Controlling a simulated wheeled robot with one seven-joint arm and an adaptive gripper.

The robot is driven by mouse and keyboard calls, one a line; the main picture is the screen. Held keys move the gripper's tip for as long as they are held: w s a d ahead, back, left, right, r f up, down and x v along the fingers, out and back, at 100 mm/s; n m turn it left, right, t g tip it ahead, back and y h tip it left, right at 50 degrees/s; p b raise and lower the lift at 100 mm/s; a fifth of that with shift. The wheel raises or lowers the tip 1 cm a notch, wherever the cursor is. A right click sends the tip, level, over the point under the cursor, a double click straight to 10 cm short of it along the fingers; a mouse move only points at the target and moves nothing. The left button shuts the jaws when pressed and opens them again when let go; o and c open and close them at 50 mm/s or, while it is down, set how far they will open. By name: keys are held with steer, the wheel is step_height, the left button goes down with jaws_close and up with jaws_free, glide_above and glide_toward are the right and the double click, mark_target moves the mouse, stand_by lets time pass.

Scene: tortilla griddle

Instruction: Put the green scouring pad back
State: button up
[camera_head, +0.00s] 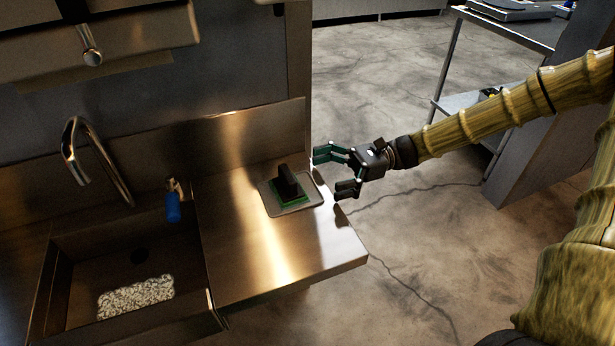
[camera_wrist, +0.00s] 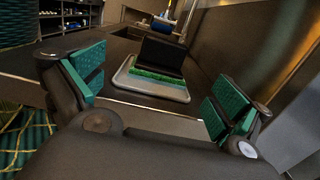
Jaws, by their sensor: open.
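The green scouring pad (camera_head: 276,194) lies flat on a grey tray (camera_head: 298,208) on the steel counter, with a black block-like handle (camera_head: 288,180) on top of it. In the wrist view the green pad (camera_wrist: 158,78) shows as a strip under the black block (camera_wrist: 162,56), on the tray (camera_wrist: 128,82). My gripper (camera_head: 330,172) is open and empty, just right of the tray and apart from the pad. In the wrist view its two green-padded fingers (camera_wrist: 158,98) stand wide apart, with the tray and pad beyond and between them.
A sink (camera_head: 70,290) with a pale mesh-like clump (camera_head: 136,298) in it is at the left. A blue item (camera_head: 173,207) stands at the sink's back right edge. The steel backsplash (camera_head: 245,140) rises behind the counter. The counter in front of the tray is bare.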

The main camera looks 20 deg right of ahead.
steer(key=shift+w+d, duration=0.1)
steer(key=shift+d, duration=2.3)
